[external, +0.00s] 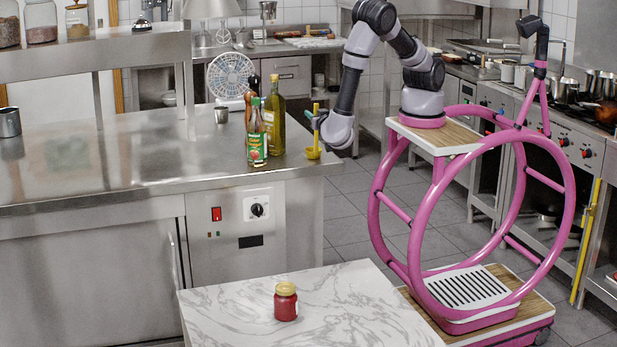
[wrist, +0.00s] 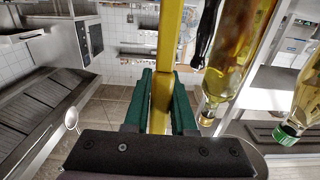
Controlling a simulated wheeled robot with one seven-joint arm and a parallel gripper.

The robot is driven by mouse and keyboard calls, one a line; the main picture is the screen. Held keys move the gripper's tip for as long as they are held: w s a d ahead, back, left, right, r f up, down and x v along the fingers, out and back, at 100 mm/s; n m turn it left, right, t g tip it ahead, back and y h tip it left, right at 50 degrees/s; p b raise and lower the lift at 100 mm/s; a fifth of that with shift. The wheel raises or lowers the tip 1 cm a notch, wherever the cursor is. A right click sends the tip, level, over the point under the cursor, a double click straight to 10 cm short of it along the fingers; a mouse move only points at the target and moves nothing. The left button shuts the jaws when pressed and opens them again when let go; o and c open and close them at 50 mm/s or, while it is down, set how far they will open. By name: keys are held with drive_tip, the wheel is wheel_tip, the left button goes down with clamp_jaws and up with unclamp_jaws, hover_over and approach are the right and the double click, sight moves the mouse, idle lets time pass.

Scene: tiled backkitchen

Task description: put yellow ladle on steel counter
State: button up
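The yellow ladle (external: 313,153) is upright, with its bowl low at the right end of the steel counter (external: 130,165). I cannot tell whether the bowl touches the counter or hangs just above it. My gripper (external: 317,118) is at the ladle's handle, reaching in from the right. In the wrist view the green fingers of my gripper (wrist: 161,100) are shut on the yellow handle (wrist: 169,45), one finger on each side. The ladle's bowl is hidden in the wrist view.
A green-capped bottle (external: 257,138) and an oil bottle (external: 275,120) stand just left of the ladle, with a dark bottle behind. A steel cup (external: 221,115) stands further left. The counter's middle is clear. A red jar (external: 286,302) is on a marble table (external: 350,300) in front.

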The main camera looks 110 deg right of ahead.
drive_tip(key=o, duration=0.3)
drive_tip(key=shift+r, duration=0.15)
drive_tip(key=a, duration=1.2)
drive_tip(key=shift+s+d+r+n+t+y, duration=0.75)
drive_tip(key=shift+s+r+n+t+y, duration=0.45)
drive_tip(key=shift+s+r+n+y, duration=2.5)
drive_tip(key=shift+s+d+r+n+t+y, duration=1.05)
drive_tip(key=shift+s+r+y, duration=1.35)
drive_tip(key=shift+r, duration=2.8)
drive_tip(key=shift+s+d+r+n+t+y, duration=0.5)
drive_tip(key=shift+s+r+n+t+y, duration=1.3)
drive_tip(key=shift+r+y, duration=2.4)
